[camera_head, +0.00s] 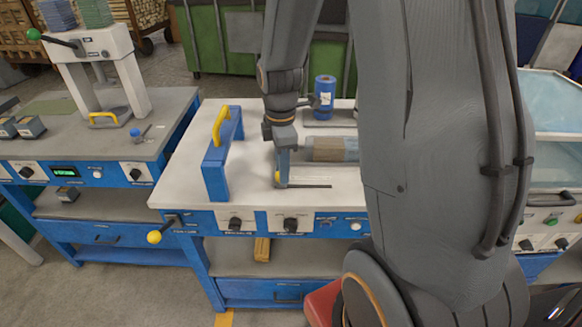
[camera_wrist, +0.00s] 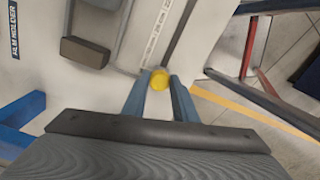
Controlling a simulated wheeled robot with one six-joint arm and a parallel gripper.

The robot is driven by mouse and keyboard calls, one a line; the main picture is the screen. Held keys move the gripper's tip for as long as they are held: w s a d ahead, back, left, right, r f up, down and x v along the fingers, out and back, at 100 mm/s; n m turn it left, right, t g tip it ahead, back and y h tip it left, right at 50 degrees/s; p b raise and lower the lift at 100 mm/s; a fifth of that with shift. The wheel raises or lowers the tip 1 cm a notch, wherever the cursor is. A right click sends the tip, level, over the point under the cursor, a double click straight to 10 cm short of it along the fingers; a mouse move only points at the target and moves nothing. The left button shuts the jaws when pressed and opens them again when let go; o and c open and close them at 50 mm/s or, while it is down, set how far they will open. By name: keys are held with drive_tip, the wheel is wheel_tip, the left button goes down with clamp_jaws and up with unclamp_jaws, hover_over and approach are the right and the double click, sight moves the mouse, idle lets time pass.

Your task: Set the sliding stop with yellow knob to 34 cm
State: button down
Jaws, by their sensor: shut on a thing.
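The sliding stop's yellow knob (camera_wrist: 160,79) sits between the two fingertips of my gripper (camera_wrist: 158,85) in the wrist view, and the fingers are shut on it. In the head view the knob (camera_head: 277,179) is a small yellow spot under my gripper (camera_head: 282,168), at the left end of the dark slot (camera_head: 310,186) that shows in the white worktop. A pale scale (camera_wrist: 155,38) runs beside the slot in the wrist view; its numbers are too small to read.
A blue stand with a yellow handle (camera_head: 220,128) stands left on the worktop (camera_head: 180,182). A grey-brown cylinder (camera_head: 328,149) and a blue roll (camera_head: 324,92) are behind my gripper. A yellow-knobbed lever (camera_head: 154,237) sticks out at the front left. My arm hides the right side.

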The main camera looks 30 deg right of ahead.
drive_tip(key=shift+w+a, duration=0.1)
drive_tip(key=c, duration=1.4)
unclamp_jaws()
drive_tip(key=shift+a, duration=0.2)
drive_tip(key=shift+c, duration=0.2)
drive_tip(key=shift+d, duration=0.1)
drive_tip(key=shift+d+r, duration=0.1)
drive_tip(key=shift+r, duration=0.05)
wheel_tip(320, 180, up, 8)
drive_tip(key=shift+f+b, duration=0.2)
drive_tip(key=shift+b, duration=0.4)
drive_tip(key=s+a+f+m, duration=0.2)
drive_tip(key=s+m, duration=0.3)
drive_tip(key=m, duration=0.2)
drive_tip(key=s+a+f+m+t, duration=0.1)
drive_tip(key=s+a+f+m, duration=0.1)
drive_tip(key=s+m, duration=0.3)
drive_tip(key=shift+s+a+f+m, duration=0.3)
drive_tip(key=shift+a+m, duration=0.4)
drive_tip(key=shift+m, duration=1.1)
